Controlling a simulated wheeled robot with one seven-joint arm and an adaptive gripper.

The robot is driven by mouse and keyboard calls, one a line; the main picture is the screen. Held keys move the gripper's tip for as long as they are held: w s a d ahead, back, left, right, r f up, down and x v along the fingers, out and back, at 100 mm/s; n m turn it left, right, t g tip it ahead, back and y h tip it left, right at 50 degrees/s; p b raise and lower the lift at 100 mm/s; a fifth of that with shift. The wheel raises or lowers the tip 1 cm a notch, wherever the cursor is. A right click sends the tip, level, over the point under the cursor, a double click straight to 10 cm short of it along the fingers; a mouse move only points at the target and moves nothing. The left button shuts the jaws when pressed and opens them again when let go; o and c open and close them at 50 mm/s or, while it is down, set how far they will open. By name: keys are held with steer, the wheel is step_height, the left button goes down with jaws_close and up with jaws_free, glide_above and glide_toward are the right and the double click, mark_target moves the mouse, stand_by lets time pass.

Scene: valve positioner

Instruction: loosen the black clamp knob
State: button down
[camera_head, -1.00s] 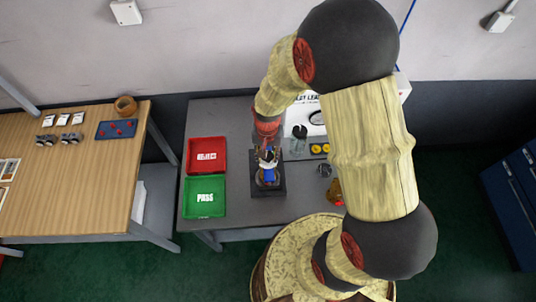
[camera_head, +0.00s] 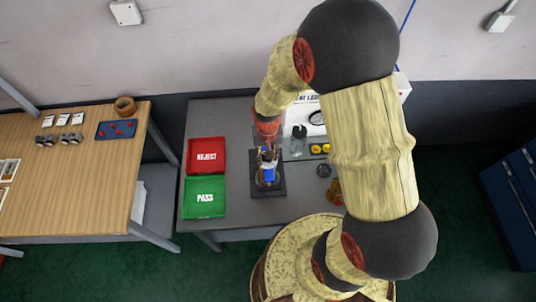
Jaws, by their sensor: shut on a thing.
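My gripper (camera_head: 267,152) is at the end of my arm, pointing down at a blue device (camera_head: 268,174) that stands on a dark base plate (camera_head: 268,192) on the grey bench. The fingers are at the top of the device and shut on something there. The black clamp knob cannot be made out; it is small and likely hidden by the fingers, so I cannot tell exactly which part they hold.
A red REJECT tray (camera_head: 206,155) and a green PASS tray (camera_head: 205,196) lie left of the device. A clear bottle (camera_head: 298,140), yellow parts (camera_head: 320,149) and a dark round item (camera_head: 324,170) lie to the right. A wooden table (camera_head: 75,185) stands further left.

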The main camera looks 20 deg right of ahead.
steer(key=c, duration=2.6)
jaws_free()
steer(key=n, duration=0.6)
steer(key=shift+s+f, duration=0.1)
steer(key=o, duration=0.7)
steer(key=n, duration=0.4)
steer(key=shift+a+n, duration=0.1)
steer(key=shift+n, duration=0.2)
steer(key=shift+s, duration=0.1)
jaws_close()
steer(key=shift+s, duration=0.2)
steer(key=o, duration=0.5)
jaws_free()
steer(key=shift+f, duration=0.2)
steer(key=shift+w+r, duration=0.1)
